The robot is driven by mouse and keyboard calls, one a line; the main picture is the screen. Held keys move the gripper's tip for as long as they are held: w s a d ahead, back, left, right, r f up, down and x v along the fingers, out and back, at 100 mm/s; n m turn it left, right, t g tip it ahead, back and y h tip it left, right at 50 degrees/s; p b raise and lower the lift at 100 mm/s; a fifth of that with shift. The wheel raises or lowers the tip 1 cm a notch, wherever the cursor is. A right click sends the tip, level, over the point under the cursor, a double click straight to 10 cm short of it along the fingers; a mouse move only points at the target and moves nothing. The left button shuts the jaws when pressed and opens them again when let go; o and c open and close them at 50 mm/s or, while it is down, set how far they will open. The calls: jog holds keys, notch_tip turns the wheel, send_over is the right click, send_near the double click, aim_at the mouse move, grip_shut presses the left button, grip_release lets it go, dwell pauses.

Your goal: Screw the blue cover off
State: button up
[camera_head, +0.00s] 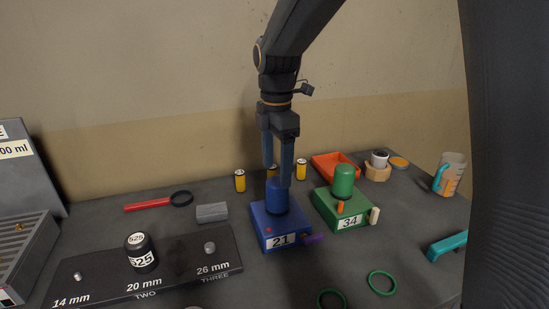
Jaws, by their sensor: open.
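A blue cover (277,198), a short upright cylinder, stands on a blue box (269,230) marked 21, right of the picture's middle. My gripper (278,177) points straight down above the blue cover. Its two fingers are apart, with their tips at about the height of the cover's top. I cannot tell whether the fingers touch the cover.
A green box (330,210) marked 34 with a green cover (344,180) stands close on the right. Yellow cylinders (240,181) stand behind. A black board (190,264) with a 525 weight (141,252) lies left. Green rings (382,283) lie in front; a jug (449,175) stands far right.

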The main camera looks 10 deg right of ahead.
aim_at(277, 181)
jog(key=shift+f+p, duration=0.95)
jog(key=shift+f, duration=2.9)
jog(key=c, duration=1.2)
jog(key=n+p, duration=0.1)
jog(key=n, duration=0.2)
jog(key=shift+r, duration=0.15)
jog(key=shift+c, duration=0.2)
jog(key=n, duration=0.3)
jog(key=shift+d+p, duration=0.1)
jog(key=shift+p, duration=0.25)
